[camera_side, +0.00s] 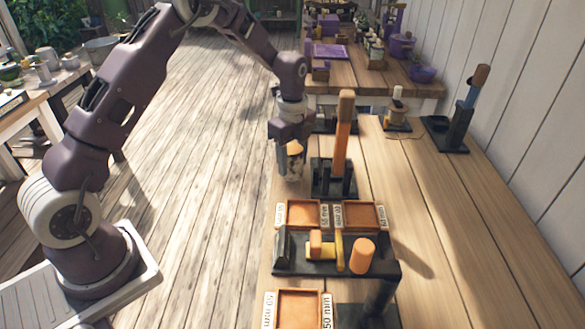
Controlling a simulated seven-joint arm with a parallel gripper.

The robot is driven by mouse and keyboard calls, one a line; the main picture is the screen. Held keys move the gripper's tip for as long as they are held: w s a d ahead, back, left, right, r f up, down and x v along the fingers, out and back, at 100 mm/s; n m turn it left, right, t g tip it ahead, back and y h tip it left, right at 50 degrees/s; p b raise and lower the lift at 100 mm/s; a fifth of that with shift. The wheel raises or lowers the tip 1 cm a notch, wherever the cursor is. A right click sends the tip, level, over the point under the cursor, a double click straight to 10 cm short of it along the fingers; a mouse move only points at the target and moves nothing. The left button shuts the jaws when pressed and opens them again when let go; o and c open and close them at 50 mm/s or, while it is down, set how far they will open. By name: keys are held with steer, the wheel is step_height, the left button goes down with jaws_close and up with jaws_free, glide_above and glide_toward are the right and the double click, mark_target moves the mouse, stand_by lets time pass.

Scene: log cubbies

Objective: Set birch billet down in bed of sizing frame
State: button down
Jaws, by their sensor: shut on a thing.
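My gripper (291,171) is shut on the birch billet (296,149), a short pale piece with an orange-brown end and dark marks. It holds the billet above the left edge of the wooden bench, behind the cubbies; the fingers hide part of it. What looks like the sizing frame is a black base (288,266) with yellow and orange parts (323,248) in its middle, nearer the camera than the gripper. An orange cylinder (362,256) stands upright at its right part. Whether the bed is clear is hard to tell.
Shallow orange cubbies (302,214) with size labels lie behind the black base, another (298,310) in front. A tall orange post (343,130) in a black stand rises just right of my gripper. Another black stand (447,133) is at the back right. The bench's right side is clear.

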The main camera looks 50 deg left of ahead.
mark_target(293, 151)
steer(key=r, duration=0.7)
steer(key=shift+s+d, duration=0.25)
steer(key=shift+d, duration=0.1)
steer(key=s+d+f+n, duration=0.2)
steer(key=s+d, duration=0.6)
steer(key=w+d+r+n, duration=0.1)
steer(key=d+n, duration=0.2)
steer(key=d, duration=0.6)
steer(key=w+d+r+n, duration=0.2)
steer(key=d+n, duration=0.2)
steer(key=d, duration=0.5)
steer(key=shift+r, duration=0.3)
steer(key=shift+w, duration=0.1)
steer(key=shift+f, duration=4.1)
steer(key=shift+f, duration=0.9)
steer(key=c, duration=0.6)
jaws_free()
